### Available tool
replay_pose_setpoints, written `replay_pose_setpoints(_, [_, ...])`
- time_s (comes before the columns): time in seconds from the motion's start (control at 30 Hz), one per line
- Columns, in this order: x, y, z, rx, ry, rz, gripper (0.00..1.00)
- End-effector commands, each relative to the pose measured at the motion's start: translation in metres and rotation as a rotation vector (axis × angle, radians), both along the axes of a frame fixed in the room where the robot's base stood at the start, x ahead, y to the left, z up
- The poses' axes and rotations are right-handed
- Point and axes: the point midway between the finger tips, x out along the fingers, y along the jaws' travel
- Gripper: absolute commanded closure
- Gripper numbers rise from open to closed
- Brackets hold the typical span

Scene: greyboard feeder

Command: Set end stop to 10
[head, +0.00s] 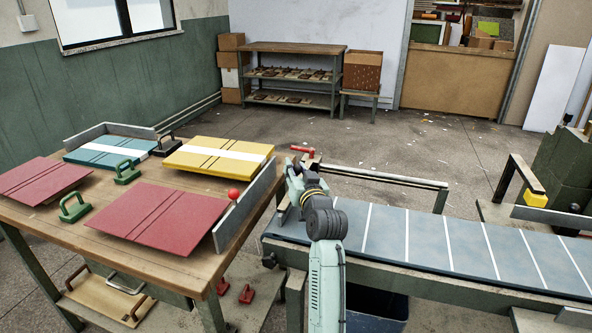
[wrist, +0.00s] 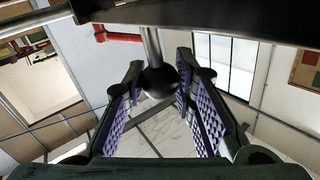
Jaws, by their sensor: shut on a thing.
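My gripper (wrist: 160,68) has its two purple-padded fingers closed around a dark ball knob (wrist: 159,82) on a metal rod (wrist: 151,45) in the wrist view. In the head view my gripper (head: 295,178) is at the left end of the blue-grey feed bed (head: 420,233), which has white cross lines. A red handle (head: 303,150) sits just beyond it there, and a red bar (wrist: 120,37) shows in the wrist view. My gripper and arm hide the knob in the head view. No scale number or 10 mark can be read.
A wooden table (head: 200,283) at left holds red boards (head: 160,215), a yellow board (head: 218,155), a teal board (head: 110,150), and a grey fence with a red ball (head: 233,194). A rail (head: 385,177) runs behind the bed. Open floor lies beyond.

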Motion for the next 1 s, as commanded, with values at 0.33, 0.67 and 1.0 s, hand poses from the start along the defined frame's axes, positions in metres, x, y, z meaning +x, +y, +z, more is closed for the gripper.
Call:
replay_pose_setpoints(0.33, [-0.013,-0.044,-0.006,0.001,-0.001,-0.006,1.0])
replay_pose_setpoints(0.67, [-0.031,-0.096,-0.002,0.0,0.001,-0.003,1.0])
replay_pose_setpoints(1.0, [-0.031,-0.096,-0.001,-0.001,0.002,-0.001,0.73])
